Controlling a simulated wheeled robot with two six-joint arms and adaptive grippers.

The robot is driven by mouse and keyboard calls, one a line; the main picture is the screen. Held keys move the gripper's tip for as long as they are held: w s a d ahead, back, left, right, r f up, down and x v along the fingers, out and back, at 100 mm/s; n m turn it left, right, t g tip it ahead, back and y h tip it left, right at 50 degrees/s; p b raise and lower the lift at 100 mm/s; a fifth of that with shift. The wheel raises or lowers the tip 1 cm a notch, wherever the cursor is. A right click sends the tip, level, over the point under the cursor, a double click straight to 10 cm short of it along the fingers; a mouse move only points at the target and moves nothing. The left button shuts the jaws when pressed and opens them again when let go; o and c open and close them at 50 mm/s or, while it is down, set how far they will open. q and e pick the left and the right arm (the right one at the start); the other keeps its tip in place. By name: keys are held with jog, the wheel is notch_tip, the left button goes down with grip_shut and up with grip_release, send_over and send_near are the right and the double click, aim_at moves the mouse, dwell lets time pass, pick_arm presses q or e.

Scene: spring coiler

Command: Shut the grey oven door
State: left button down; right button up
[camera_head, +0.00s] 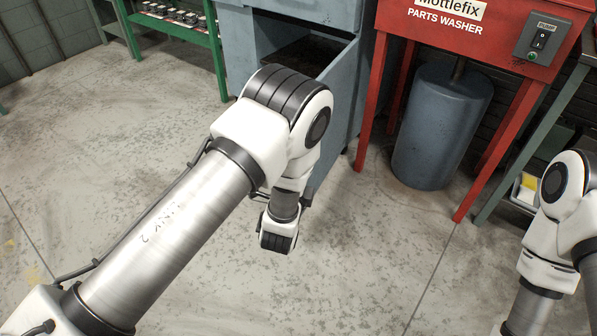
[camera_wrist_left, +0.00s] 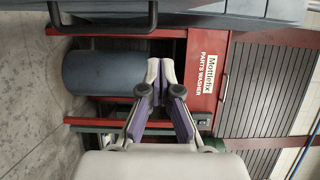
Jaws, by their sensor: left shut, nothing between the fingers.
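The blue-grey oven (camera_head: 236,45) stands at the top middle of the head view, with a dark opening facing me. A blue-grey panel (camera_head: 345,105), which looks like its door standing open, shows to the right of the opening, partly behind my left arm. In the left wrist view, a blue-grey surface (camera_wrist_left: 235,8) with a dark bar handle (camera_wrist_left: 105,32) crosses the top edge. My left gripper (camera_wrist_left: 160,65) is shut and empty, below and right of the handle in that picture, apart from it. My left arm hides its fingers in the head view. My right gripper is out of view.
A red parts washer (camera_head: 475,35) with a blue-grey drum (camera_head: 440,125) beneath stands right of the oven. A green rack (camera_head: 175,30) stands to the left. My right arm is at the right edge. The concrete floor (camera_head: 130,120) in front is clear.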

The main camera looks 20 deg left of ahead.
pick_arm(q)
jog(key=w+a+b, duration=0.2)
jog(key=w+a, duration=0.2)
jog(key=w, duration=0.3)
jog(key=shift+a+b, duration=0.2)
jog(key=shift+b, duration=0.1)
jog(key=shift+a, duration=0.15)
